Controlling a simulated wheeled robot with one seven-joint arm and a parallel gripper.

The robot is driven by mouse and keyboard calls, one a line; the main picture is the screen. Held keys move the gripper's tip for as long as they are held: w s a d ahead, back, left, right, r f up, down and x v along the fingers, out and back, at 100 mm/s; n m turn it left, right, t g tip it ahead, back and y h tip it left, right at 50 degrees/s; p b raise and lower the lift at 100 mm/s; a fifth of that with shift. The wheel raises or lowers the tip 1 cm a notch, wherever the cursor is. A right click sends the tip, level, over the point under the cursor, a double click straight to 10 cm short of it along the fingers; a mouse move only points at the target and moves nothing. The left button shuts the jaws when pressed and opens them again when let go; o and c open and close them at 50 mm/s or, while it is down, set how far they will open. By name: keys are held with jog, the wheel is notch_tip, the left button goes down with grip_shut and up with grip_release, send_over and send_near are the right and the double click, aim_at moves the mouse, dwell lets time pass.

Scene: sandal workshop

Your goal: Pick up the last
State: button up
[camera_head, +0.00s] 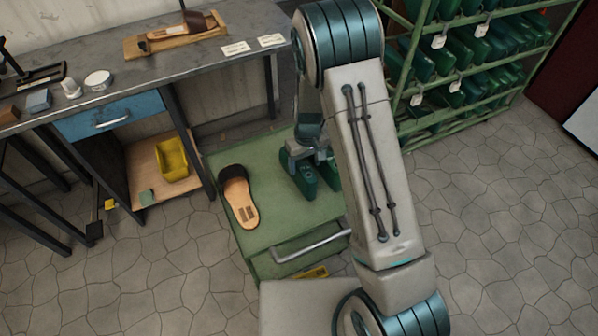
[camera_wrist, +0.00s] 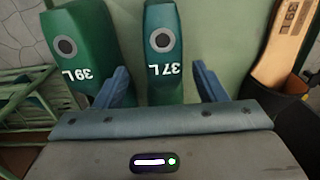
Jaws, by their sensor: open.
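Two green lasts stand side by side on the green cabinet top (camera_head: 270,225). In the wrist view one is marked 39 L (camera_wrist: 80,40) and the other 37 L (camera_wrist: 162,35); each has a round hole in its top. My gripper (camera_wrist: 162,88) is open, with one blue finger on each side of the 37 L last. The left finger is between the two lasts. I cannot tell whether either finger touches. In the head view my gripper (camera_head: 310,152) is over the lasts (camera_head: 302,178), and my arm partly hides them.
A green rack (camera_head: 430,115) of lasts stands right. The workbench (camera_head: 130,75) is behind left, with a yellow bin (camera_head: 172,160) below.

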jog(key=f, duration=0.3)
jog(key=f+b, duration=0.1)
jog(key=f, duration=0.1)
jog(key=shift+s+a+f, duration=0.2)
jog(key=shift+s+a, duration=0.05)
jog(key=shift+r, duration=0.1)
jog(key=c, duration=1)
